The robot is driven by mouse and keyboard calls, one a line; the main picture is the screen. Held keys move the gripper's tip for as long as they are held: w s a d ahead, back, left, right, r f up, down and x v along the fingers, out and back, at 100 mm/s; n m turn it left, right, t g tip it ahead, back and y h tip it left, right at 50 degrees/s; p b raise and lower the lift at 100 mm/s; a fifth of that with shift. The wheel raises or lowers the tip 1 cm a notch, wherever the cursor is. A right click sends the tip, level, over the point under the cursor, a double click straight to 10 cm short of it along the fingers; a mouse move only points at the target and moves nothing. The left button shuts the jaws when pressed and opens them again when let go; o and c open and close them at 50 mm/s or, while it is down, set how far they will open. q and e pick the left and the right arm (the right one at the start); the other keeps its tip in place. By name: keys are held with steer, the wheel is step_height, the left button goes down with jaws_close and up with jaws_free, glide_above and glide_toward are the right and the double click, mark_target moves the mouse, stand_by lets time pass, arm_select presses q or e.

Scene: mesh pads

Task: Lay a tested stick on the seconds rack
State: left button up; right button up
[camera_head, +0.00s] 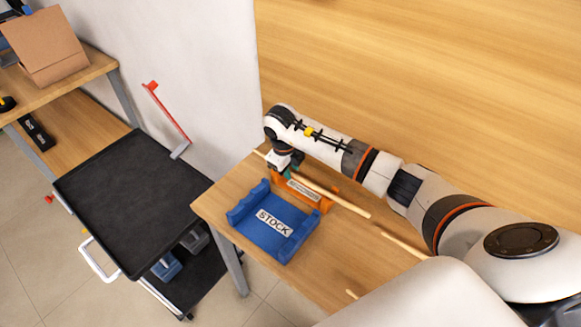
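My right gripper (283,167) is at the left part of a long pale wooden stick (335,200), above an orange rack (327,202) with a white label too small to read. The stick runs from upper left to lower right over the rack. The gripper hides part of the stick. I cannot tell whether its fingers are shut on the stick, or whether the stick touches the rack. A blue rack (240,212) labelled STOCK stands in front of the orange one, with no stick in it. My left gripper is out of view.
Another stick (405,244) lies on the wooden table (215,200), partly behind my arm; a stick end (351,294) shows lower down. A cart with a black top (130,195) stands left of the table. A wooden panel (430,80) rises behind.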

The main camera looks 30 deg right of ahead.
steer(key=shift+o, duration=1)
step_height(320, 180, up, 12)
steer(key=a+b, duration=0.1)
steer(key=a, duration=0.1)
steer(key=shift+s+b, duration=0.4)
steer(key=shift+f, duration=0.15)
